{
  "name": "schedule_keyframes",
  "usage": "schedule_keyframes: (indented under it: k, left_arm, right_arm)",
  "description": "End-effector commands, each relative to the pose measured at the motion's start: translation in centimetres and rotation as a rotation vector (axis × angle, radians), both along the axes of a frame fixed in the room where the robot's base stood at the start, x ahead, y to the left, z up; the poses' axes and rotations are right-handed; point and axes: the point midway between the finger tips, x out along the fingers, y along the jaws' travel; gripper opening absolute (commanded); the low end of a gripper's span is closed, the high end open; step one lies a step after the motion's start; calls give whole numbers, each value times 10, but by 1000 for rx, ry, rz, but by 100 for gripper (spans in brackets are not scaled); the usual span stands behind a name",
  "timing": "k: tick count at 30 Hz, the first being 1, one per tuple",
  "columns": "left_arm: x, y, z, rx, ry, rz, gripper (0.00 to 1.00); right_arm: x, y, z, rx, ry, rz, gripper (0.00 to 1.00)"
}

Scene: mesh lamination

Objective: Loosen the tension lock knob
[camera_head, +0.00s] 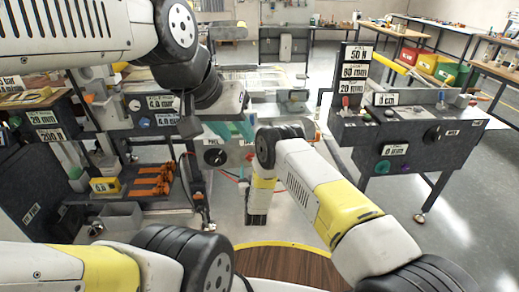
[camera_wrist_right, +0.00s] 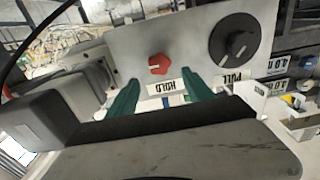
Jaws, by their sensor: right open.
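In the right wrist view a small red knob (camera_wrist_right: 158,64) sits on a light panel (camera_wrist_right: 185,30), beside an upside-down HOLD label. It looks like the tension lock knob. A larger black knob (camera_wrist_right: 235,40) with a PULL label is to its right. My right gripper (camera_wrist_right: 160,88) is open, its teal fingers short of the red knob, one towards each side, with nothing between them. In the head view the black knob also shows (camera_head: 215,157). My left gripper (camera_head: 233,130) hangs over the panel's top edge; its jaw gap is unclear. My right fingertips cannot be made out there.
A dark station (camera_head: 400,150) with coloured knobs and number signs stands at the right. At the left is a rack with orange parts (camera_head: 152,183) and a yellow box (camera_head: 105,185). Grey fixture blocks (camera_wrist_right: 60,105) are close on the left in the wrist view. Floor at right is clear.

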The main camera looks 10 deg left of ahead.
Motion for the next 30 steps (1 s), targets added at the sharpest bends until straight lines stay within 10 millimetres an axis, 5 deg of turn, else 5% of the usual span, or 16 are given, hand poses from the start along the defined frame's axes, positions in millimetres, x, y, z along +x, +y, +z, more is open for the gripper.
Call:
schedule_keyframes:
  k: [12, 23, 30]
  left_arm:
    - [0, 0, 0, 0, 0, 0, 36]
    - [0, 0, 0, 0, 0, 0, 36]
    - [0, 0, 0, 0, 0, 0, 36]
  right_arm:
    - [59, 16, 1, 0, 0, 0, 60]
    - [66, 18, 1, -1, 2, 0, 60]
    - [65, 18, 1, 0, 2, 0, 17]
